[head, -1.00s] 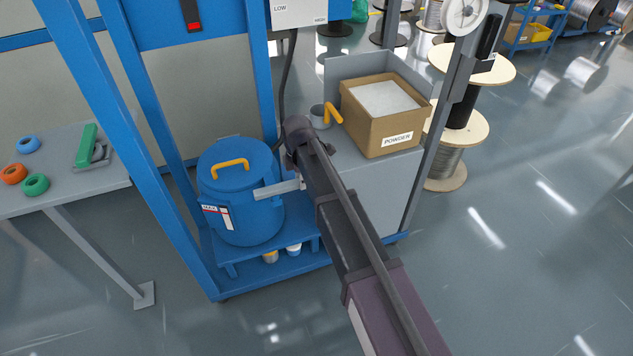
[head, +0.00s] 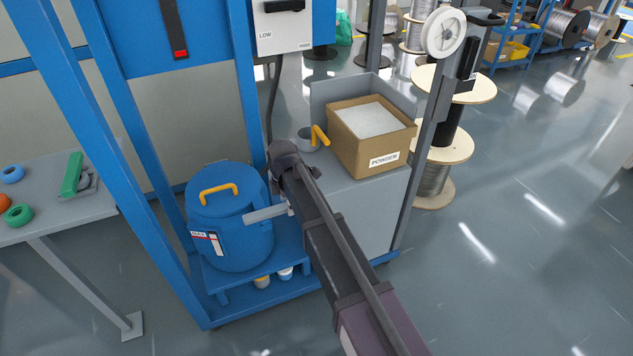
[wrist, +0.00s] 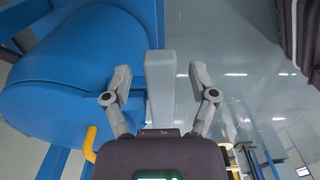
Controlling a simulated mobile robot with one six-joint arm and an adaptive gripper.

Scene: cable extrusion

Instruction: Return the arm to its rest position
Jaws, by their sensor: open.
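My gripper shows in the wrist view (wrist: 158,92) with its two grey fingers spread apart. Nothing is between the fingertips that I can see it holding; a light grey bar (wrist: 159,90) sticking out by the blue drum lies in line behind them. In the head view my dark arm reaches from the lower right toward the drum, and it hides the gripper. The blue drum (head: 232,232) with a yellow lid handle stands on a low blue shelf. The grey bar (head: 265,214) also shows beside the drum there.
A grey cabinet (head: 360,207) right of my arm carries an open powder box (head: 370,142) and a cup with a yellow handle (head: 312,138). Blue frame posts (head: 97,150) rise at the left. A side table (head: 55,218) holds tape rolls.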

